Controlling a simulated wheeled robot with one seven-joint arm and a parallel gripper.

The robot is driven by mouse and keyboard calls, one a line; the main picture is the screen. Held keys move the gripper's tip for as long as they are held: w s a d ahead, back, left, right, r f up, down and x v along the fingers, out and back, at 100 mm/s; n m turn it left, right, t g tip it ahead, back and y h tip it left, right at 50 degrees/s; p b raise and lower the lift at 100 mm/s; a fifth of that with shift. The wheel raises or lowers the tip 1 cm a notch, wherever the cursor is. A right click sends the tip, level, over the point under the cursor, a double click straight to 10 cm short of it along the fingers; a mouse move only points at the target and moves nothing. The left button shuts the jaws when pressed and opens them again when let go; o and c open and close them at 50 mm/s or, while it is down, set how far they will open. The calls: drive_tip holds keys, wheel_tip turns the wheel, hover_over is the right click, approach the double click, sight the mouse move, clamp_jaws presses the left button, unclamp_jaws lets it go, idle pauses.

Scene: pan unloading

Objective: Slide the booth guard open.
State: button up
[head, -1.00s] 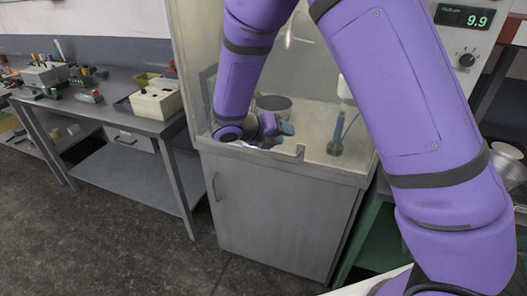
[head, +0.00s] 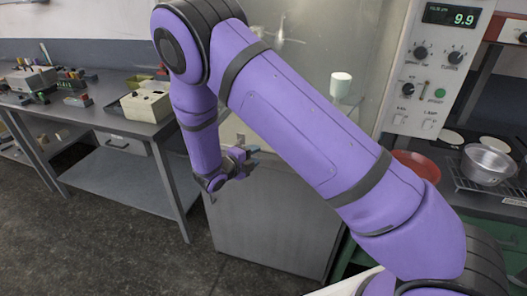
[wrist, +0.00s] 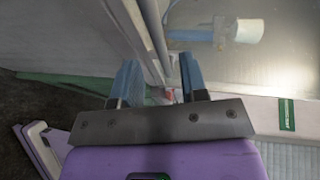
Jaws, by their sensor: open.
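The booth guard (head: 307,45) is a hazy see-through panel at the front of the booth. My arm hides much of it in the head view. In the wrist view the hazy pane (wrist: 285,65) fills the upper right, with upright grey bars (wrist: 158,35) at its left. My gripper (head: 249,157) is in front of the booth at ledge height. Its blue fingers are spread in the wrist view (wrist: 160,78). The lower ends of the bars show between the fingertips; I cannot tell whether they touch. A handle is not clearly visible.
A white cup (head: 341,80) shows in the booth. A bench (head: 112,108) with a cream box (head: 147,104) stands at left. A control panel (head: 437,70) and a metal pot (head: 487,163) are at right. Floor (head: 105,240) in front is clear.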

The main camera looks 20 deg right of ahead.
sight(264, 151)
drive_tip(key=shift+x, duration=2.7)
drive_tip(key=shift+c, duration=0.2)
clamp_jaws()
